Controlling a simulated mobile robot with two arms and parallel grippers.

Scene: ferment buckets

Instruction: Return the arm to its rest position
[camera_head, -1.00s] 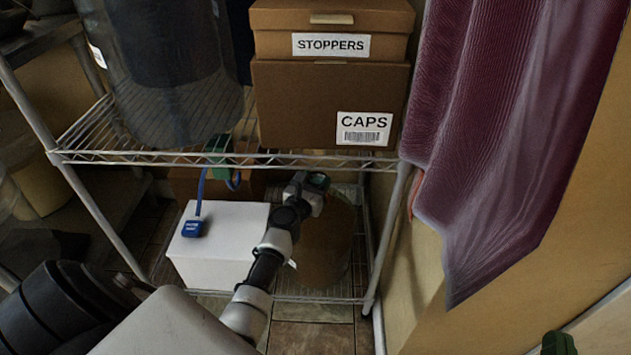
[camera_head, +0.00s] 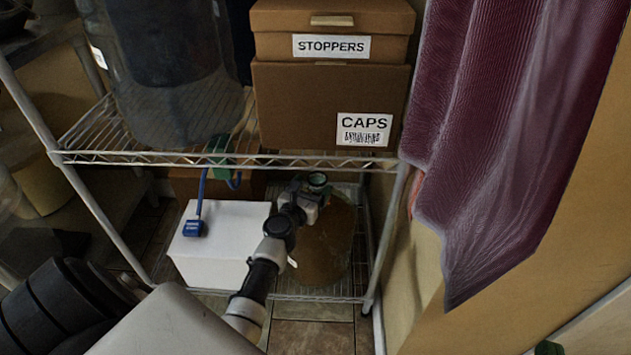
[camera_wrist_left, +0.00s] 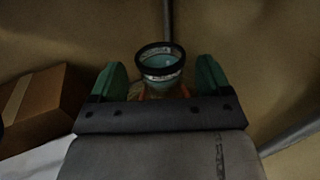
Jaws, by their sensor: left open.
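My left arm reaches down to the lower shelf. My left gripper (camera_head: 312,198) is open at the neck of a large brown jug (camera_head: 325,245). In the left wrist view, the jug's round dark-rimmed mouth (camera_wrist_left: 162,62) shows between the two green fingers of the left gripper (camera_wrist_left: 158,82), with visible gaps at both sides. The gripper holds nothing that I can see. A small green part of my right gripper (camera_head: 548,347) shows at the bottom right edge; its jaws cannot be made out.
A white box (camera_head: 225,245) with a blue tag (camera_head: 194,228) stands left of the jug. The wire shelf (camera_head: 200,158) passes above my left gripper, bearing CAPS (camera_head: 300,105) and STOPPERS (camera_head: 275,45) boxes and a dark container (camera_head: 165,85). A maroon curtain (camera_head: 510,130) hangs at right.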

